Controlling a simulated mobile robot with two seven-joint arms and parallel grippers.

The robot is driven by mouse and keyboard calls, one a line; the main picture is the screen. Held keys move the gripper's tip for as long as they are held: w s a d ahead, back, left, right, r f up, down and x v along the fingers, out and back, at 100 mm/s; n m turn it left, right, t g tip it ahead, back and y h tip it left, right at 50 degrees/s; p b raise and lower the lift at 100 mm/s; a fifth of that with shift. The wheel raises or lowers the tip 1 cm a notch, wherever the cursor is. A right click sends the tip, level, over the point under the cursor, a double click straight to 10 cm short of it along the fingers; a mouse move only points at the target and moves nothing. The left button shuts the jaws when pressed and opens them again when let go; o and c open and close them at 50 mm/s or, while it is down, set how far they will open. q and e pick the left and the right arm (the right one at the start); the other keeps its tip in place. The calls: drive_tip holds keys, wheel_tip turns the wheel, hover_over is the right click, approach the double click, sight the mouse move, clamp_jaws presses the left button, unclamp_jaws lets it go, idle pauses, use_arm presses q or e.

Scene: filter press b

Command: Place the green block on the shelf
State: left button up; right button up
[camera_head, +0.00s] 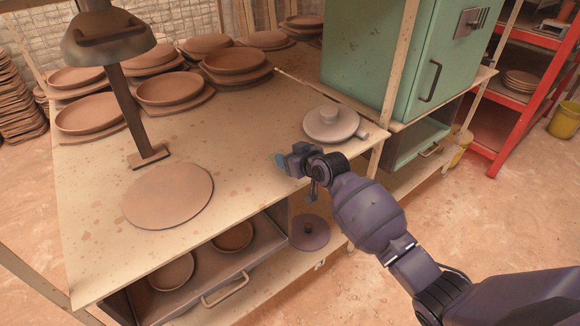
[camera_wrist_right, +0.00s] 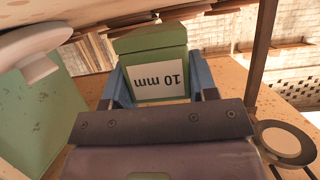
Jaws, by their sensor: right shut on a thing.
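The green block (camera_wrist_right: 150,42), with a white "10 mm" label, is held between the blue fingers of my right gripper (camera_wrist_right: 155,78) in the right wrist view. In the head view, my right gripper (camera_head: 281,161) is over the right part of the worktable, and the block is hard to make out there. The worktable has a lower shelf (camera_head: 278,262) under its top, carrying a round knobbed lid (camera_head: 309,233). A red shelf unit (camera_head: 517,118) stands at the back right. My left gripper is in neither view.
A grey lidded round piece with a handle (camera_head: 331,122) sits on the worktable (camera_head: 250,150) near my right gripper. A press (camera_head: 110,45) and a clay disc (camera_head: 168,195) are at left. Several clay plates line the back. A green cabinet (camera_head: 395,55) stands behind.

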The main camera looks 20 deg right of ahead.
wheel_tip(320, 180, down, 3)
drive_tip(key=shift+r, duration=0.1)
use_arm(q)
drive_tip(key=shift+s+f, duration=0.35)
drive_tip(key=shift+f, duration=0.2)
use_arm(e)
drive_tip(key=shift+f, duration=0.3)
use_arm(q)
drive_tip(key=shift+b, duration=0.3)
use_arm(e)
drive_tip(key=shift+f, duration=0.1)
drive_tip(key=o, duration=0.9)
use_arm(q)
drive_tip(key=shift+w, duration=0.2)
use_arm(e)
drive_tip(key=shift+o, duration=0.2)
